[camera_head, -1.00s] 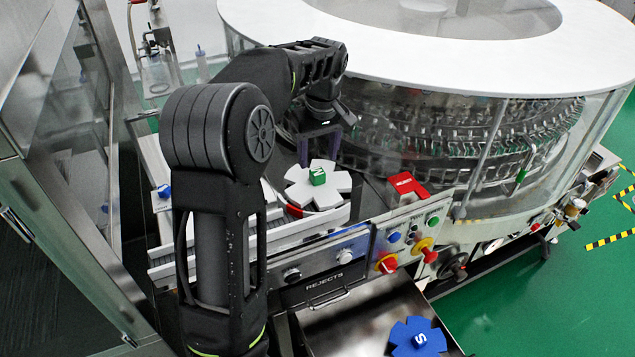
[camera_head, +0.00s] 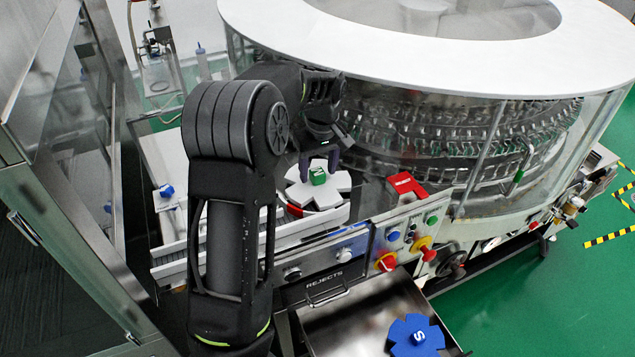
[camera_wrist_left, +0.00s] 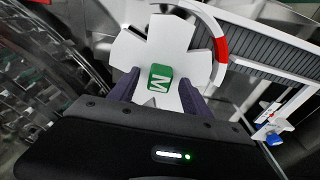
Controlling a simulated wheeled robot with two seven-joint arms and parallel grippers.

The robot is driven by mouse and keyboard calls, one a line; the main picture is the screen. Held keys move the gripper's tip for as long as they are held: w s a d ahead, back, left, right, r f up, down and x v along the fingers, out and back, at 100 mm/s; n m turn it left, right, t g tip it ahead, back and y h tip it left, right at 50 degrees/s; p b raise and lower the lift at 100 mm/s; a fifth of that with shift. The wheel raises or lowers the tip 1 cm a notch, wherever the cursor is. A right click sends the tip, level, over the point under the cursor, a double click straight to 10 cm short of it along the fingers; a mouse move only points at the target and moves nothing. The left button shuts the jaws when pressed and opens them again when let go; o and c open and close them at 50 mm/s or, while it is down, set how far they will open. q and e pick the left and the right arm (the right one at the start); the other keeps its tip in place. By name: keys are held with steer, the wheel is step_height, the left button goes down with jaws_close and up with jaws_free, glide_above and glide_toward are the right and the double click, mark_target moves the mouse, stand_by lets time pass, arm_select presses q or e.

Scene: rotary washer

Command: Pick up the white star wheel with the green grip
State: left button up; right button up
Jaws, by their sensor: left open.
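The white star wheel (camera_head: 332,189) lies flat on the machine beside the end of the conveyor. Its green grip (camera_head: 317,176) stands up at its middle. My left gripper (camera_head: 320,161) is open just above and behind the green grip in the head view. In the left wrist view the star wheel (camera_wrist_left: 150,48) is ahead, and the green grip (camera_wrist_left: 160,77) with a white letter shows between the two purple fingers of my left gripper (camera_wrist_left: 157,88). I cannot tell whether the fingers are down around the grip. My right gripper is not in view.
A blue star wheel (camera_head: 416,338) lies in the rejects drawer (camera_head: 345,325) below. A red block (camera_head: 405,186) and a control panel (camera_head: 405,238) are right of the white wheel. The glass-walled rotary washer (camera_head: 470,130) stands close behind. A blue grip (camera_head: 166,191) is at left.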

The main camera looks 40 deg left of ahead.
arm_select(q)
steer(key=shift+c, duration=0.2)
jaws_close()
stand_by(0.6)
steer(key=shift+r, duration=0.1)
